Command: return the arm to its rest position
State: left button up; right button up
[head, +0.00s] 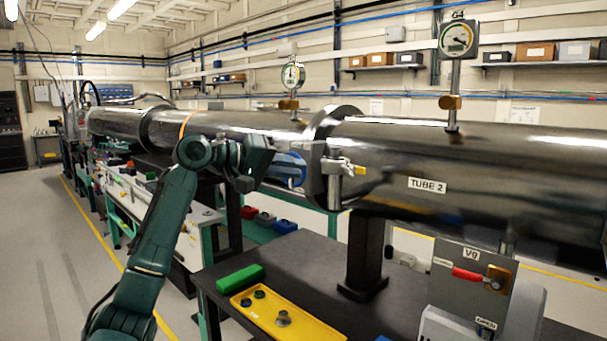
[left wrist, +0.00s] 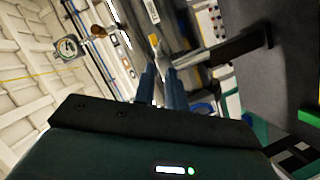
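My left arm (head: 165,215) is dark green and reaches up from the bottom left in the head view. Its left gripper (head: 300,170) has blue fingers and is raised in front of the big steel tube, near a flange clamp (head: 338,168). In the left wrist view the two blue fingers of the gripper (left wrist: 161,75) stand apart with a narrow gap, and I see nothing held between them. Whether the fingers touch the tube or clamp I cannot tell. My right gripper is not in view.
The steel tube (head: 480,165) labelled TUBE 2 runs along the bench, with gauges (head: 458,40) on top. The dark bench (head: 300,258) holds a yellow tray (head: 290,322), a green block (head: 240,278) and a valve box with a red handle (head: 468,276). Open floor (head: 50,230) lies left.

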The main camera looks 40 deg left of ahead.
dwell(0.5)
pick_arm(q)
jog(key=d+f+m+g+y+p, duration=0.1)
jog(key=d+f, duration=0.3)
jog(key=f, duration=0.7)
jog(key=d+f+m+g+y, duration=0.1)
jog(key=d+f, duration=0.3)
jog(key=f, duration=0.7)
jog(key=d+f+m+g+y+p, duration=0.1)
jog(key=d+f, duration=0.3)
jog(key=f, duration=0.8)
jog(key=s+d+f+m, duration=0.4)
jog(key=s+d+f, duration=0.6)
jog(key=f, duration=0.2)
jog(key=s+d+f+m, duration=0.1)
jog(key=s+d, duration=0.3)
jog(key=s, duration=0.2)
jog(key=s+d+f+m+p, duration=0.1)
jog(key=s+d, duration=0.4)
jog(key=s, duration=0.2)
jog(key=shift+s+f+m+g, duration=0.2)
jog(key=shift+f+m+g, duration=0.1)
jog(key=shift+m, duration=0.1)
